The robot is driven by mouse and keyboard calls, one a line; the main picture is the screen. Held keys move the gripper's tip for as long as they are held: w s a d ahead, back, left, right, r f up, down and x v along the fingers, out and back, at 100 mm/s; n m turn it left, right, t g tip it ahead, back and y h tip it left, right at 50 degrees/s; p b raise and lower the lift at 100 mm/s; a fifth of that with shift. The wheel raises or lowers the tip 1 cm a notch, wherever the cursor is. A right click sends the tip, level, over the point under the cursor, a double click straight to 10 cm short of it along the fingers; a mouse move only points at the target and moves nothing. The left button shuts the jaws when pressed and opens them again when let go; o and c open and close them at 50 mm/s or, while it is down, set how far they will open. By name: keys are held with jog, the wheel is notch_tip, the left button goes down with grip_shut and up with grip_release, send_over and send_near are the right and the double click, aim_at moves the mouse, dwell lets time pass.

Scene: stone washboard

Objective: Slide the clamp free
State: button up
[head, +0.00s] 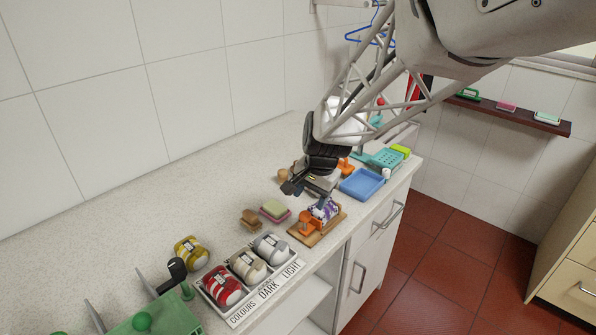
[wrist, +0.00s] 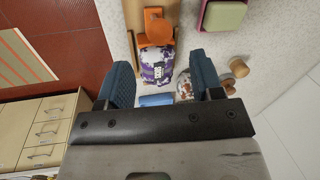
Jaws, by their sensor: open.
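The orange clamp (head: 309,226) sits at the left end of a small wooden board (head: 304,239) on the counter. It also shows near the top of the wrist view (wrist: 155,30), against one end of a purple and white patterned bundle (head: 324,209). The bundle bears a dark label in the wrist view (wrist: 157,66). My gripper (head: 308,194) is over the board, its fingers spread. In the wrist view the fingers (wrist: 159,62) appear on either side of the bundle, with gaps; the clamp is beyond their tips. Contact height cannot be told.
A green and pink sponge block (head: 274,210) and a wooden brush (head: 251,220) lie left of the board. A blue tray (head: 361,184) is to its right. A white sorting tray (head: 237,318) holds rolled bundles nearer the front.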

aim_at(306, 212)
jog(key=shift+w+a+f, duration=0.1)
jog(key=shift+a+f, duration=0.1)
jog(key=shift+f, duration=0.95)
jog(key=shift+w+a+f, duration=0.15)
jog(key=shift+f, duration=1)
jog(key=shift+w+a+f, duration=0.1)
jog(key=shift+a+f, duration=0.1)
jog(key=shift+f, duration=0.95)
